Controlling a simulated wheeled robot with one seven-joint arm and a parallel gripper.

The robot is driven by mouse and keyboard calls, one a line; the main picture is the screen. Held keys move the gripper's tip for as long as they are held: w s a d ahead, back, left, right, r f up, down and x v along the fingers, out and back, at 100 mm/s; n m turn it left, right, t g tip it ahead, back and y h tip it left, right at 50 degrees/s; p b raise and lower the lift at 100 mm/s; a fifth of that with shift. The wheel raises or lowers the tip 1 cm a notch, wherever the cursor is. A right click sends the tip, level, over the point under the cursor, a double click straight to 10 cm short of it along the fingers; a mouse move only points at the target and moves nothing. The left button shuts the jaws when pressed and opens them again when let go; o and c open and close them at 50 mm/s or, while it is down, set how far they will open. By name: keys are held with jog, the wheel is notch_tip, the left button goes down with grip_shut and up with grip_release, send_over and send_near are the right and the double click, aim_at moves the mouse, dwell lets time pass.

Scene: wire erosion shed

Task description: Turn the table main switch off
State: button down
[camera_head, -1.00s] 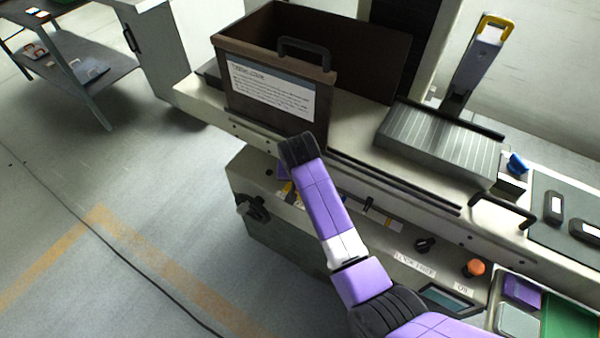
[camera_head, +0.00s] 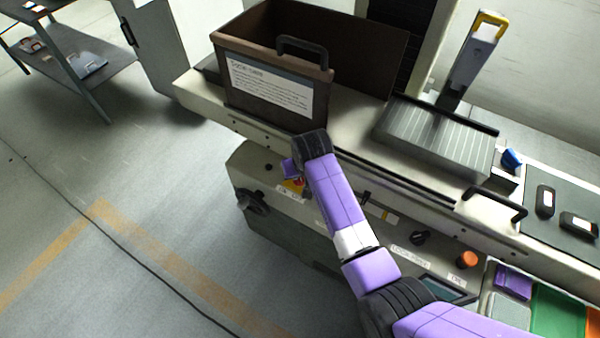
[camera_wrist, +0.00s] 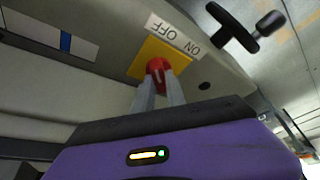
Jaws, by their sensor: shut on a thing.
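The main switch is a red rotary knob (camera_wrist: 158,72) on a yellow plate (camera_wrist: 175,57) in the wrist view. A white label (camera_wrist: 174,34) beside the plate reads OFF and ON, upside down there. My gripper (camera_wrist: 158,92) is shut on the red knob, with one grey finger on each side. The knob's white mark points roughly along the fingers. In the head view the yellow plate (camera_head: 297,184) shows partly at the left end of the control panel, and my purple wrist and arm hide the rest of the switch.
A black handle (camera_wrist: 243,30) juts out near the switch. A brown crate (camera_head: 318,105) stands on the ledge above the panel. A black knob (camera_head: 420,237) and an orange button (camera_head: 467,259) sit farther right. The floor at left is clear.

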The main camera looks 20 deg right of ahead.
jog(key=c, duration=1.4)
grip_release()
jog(key=shift+o, duration=0.2)
jog(key=v, duration=0.7)
jog(key=shift+r, duration=0.4)
jog(key=shift+s, duration=0.15)
